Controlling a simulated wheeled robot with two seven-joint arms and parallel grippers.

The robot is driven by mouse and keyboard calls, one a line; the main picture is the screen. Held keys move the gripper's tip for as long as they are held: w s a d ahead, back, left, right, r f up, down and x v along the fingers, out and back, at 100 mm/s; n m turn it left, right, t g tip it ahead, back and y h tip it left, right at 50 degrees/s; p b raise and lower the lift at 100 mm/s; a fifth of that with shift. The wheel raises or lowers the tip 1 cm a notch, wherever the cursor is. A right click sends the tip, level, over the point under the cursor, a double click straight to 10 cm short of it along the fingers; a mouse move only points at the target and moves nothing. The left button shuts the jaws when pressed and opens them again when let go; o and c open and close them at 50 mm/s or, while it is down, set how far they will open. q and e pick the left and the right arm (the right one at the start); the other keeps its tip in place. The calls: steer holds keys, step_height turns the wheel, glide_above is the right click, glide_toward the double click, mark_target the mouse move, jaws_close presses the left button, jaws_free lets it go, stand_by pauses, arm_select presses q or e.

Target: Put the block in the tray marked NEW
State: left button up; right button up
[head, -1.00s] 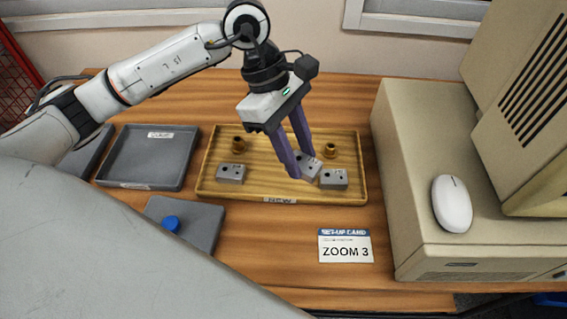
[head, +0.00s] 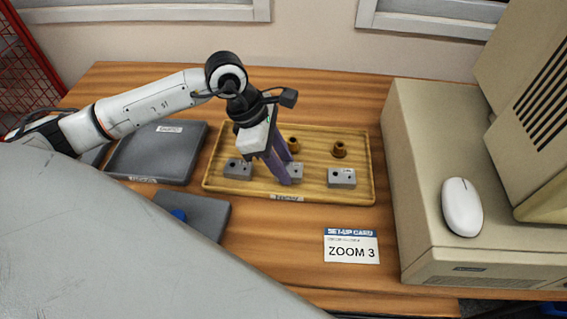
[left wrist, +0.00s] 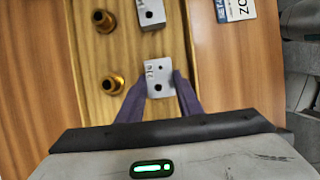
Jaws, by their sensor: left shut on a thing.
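The wooden tray (head: 350,198) lies on the table, with a front label that reads NEW in the earlier view. My left gripper (head: 286,173) reaches down into it and is shut on a small grey block (head: 297,171). In the left wrist view, the block (left wrist: 158,78) sits between the two purple fingers (left wrist: 157,88), its marked top with holes showing. The block is level with its neighbours, at or just above the tray floor; I cannot tell whether it touches. My right gripper is not in view.
Two other grey blocks stand in the tray, one left (head: 238,169) and one right (head: 341,178), with two brass bushings (head: 339,149) behind. A grey tray (head: 150,155) is to the left. A set-up card (head: 351,246) lies in front; a beige computer (head: 425,200) stands right.

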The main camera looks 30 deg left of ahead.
arm_select(q)
steer(key=shift+f, duration=0.35)
steer(key=o, duration=1.1)
steer(key=shift+r, duration=0.3)
steer(key=v, duration=1.1)
steer(key=shift+a+r, duration=0.2)
steer(key=shift+r, duration=0.05)
